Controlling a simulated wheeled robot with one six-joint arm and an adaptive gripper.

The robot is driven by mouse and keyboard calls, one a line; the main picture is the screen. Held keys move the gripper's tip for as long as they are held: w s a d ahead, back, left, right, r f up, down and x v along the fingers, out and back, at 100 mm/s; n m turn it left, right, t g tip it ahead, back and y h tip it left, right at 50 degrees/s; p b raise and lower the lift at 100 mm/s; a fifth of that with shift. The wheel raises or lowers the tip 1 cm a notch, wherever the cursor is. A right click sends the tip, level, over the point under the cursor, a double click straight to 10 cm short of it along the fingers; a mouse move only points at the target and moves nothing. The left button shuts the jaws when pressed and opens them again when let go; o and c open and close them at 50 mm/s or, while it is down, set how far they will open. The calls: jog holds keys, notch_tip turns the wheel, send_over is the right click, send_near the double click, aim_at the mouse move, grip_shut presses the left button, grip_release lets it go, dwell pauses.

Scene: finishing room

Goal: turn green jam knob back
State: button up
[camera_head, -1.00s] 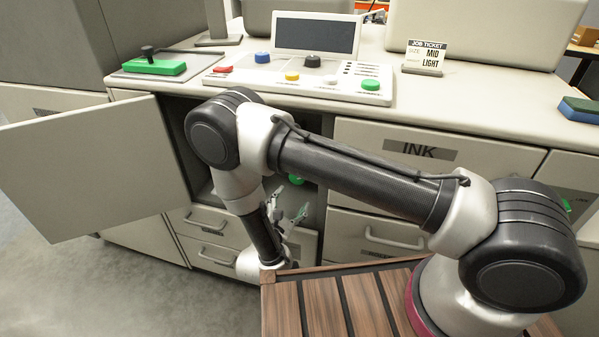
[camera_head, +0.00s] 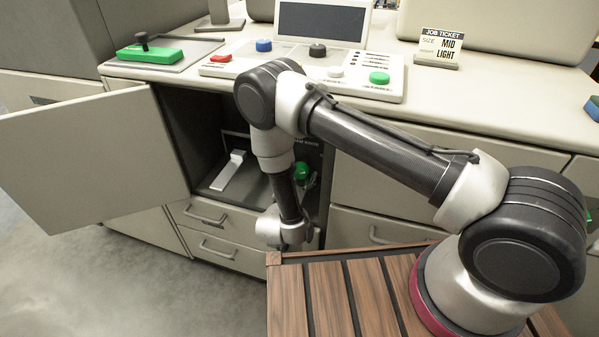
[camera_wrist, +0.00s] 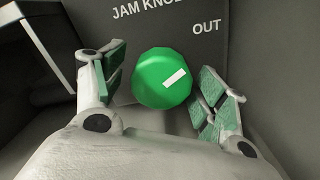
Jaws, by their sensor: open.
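The green jam knob (camera_head: 301,171) is inside the open cabinet below the counter. In the wrist view the knob (camera_wrist: 160,78) is faceted, with a white mark on its right side slanting up to the right. A dark plate behind it reads "JAM KNO", cut off by the frame edge, and "OUT" at upper right. My gripper (camera_wrist: 164,88) is open, with one green-padded finger on each side of the knob. Gaps show between pads and knob; I see no contact. In the head view my gripper is mostly hidden by the wrist.
The cabinet door (camera_head: 88,160) stands open at left. A white lever (camera_head: 230,170) is inside the cabinet, left of the knob. Drawers (camera_head: 222,222) are below the opening. A control panel (camera_head: 385,93) and a job ticket (camera_head: 438,47) stand on the counter above.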

jog(key=shift+c, duration=0.4)
jog(key=c, duration=0.9)
jog(key=shift+c, duration=0.2)
